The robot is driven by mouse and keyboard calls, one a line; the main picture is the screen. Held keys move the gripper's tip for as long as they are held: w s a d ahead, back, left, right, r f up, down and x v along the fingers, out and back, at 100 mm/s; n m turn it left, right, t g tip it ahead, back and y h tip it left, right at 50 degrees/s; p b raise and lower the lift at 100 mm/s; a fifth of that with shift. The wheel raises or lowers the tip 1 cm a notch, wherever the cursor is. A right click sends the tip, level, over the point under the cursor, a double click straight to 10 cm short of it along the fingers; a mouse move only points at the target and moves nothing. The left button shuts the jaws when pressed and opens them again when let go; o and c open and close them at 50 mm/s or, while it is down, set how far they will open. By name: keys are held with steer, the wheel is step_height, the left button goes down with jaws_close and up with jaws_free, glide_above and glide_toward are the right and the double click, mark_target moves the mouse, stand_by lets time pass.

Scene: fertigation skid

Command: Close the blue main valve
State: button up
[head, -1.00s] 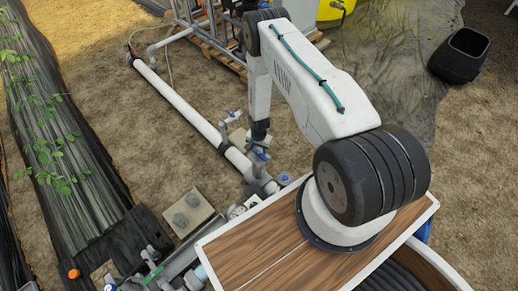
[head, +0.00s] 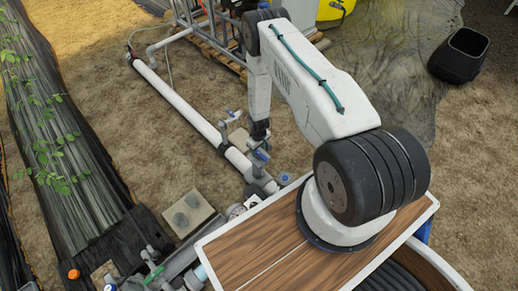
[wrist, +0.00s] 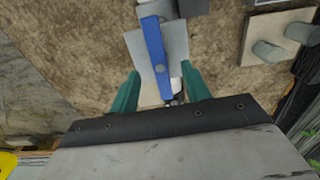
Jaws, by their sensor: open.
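A blue valve lever (head: 261,155) sits on a grey valve body on the white pipe, just below my gripper (head: 258,143) in the head view. In the wrist view the long blue lever (wrist: 155,55) runs lengthwise from the top of the picture down between my gripper's two green fingers (wrist: 160,82). The fingers are open, with a gap visible on both sides of the lever. The valve body is partly hidden under the lever.
A black bin (head: 460,55) stands far right.

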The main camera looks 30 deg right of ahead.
mark_target(259, 153)
stand_by(0.3)
steer(key=shift+f, duration=2.25)
steer(key=shift+s, duration=0.1)
steer(key=c, duration=0.5)
steer(key=o, duration=0.5)
steer(key=shift+f, duration=0.25)
